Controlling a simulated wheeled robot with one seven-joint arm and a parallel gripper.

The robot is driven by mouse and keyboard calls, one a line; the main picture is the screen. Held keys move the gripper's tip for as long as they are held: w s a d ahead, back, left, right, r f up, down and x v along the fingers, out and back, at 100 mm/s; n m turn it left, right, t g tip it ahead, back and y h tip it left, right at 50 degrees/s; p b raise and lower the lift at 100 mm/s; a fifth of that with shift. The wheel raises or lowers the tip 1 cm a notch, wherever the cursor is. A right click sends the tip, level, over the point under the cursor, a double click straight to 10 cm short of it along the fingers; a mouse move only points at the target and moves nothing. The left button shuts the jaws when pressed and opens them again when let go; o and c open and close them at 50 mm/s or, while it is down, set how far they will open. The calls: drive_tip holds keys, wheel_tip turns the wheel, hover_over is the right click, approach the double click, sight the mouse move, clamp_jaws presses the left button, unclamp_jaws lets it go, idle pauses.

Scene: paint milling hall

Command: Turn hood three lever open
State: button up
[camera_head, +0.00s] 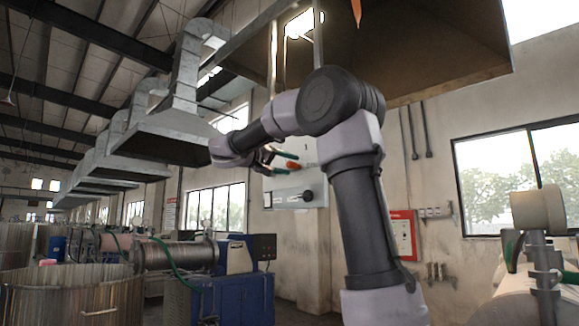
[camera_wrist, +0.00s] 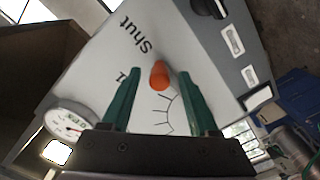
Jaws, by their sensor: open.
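An orange lever knob (camera_wrist: 159,74) stands on a pale panel (camera_wrist: 150,42) in the wrist view, beside the printed word "Shut" and a scale of thin tick lines. My gripper (camera_wrist: 157,82) is open, with its green fingers on either side of the knob; I cannot tell whether they touch it. In the head view, my gripper (camera_head: 287,162) is at the wall panel (camera_head: 293,184), with the orange knob (camera_head: 293,165) at its fingertips. The lever's base is not clear in either view.
A round gauge (camera_wrist: 70,125) sits at the panel's edge. A black rotary knob (camera_head: 307,196) is low on the panel. A large hood (camera_head: 420,50) hangs above, with an orange piece (camera_head: 356,11) near it. Blue machine (camera_head: 245,295) and ribbed drum (camera_head: 70,297) stand lower left.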

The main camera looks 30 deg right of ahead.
drive_tip(key=shift+w+d, duration=0.15)
drive_tip(key=shift+d, duration=0.4)
clamp_jaws()
idle(1.1)
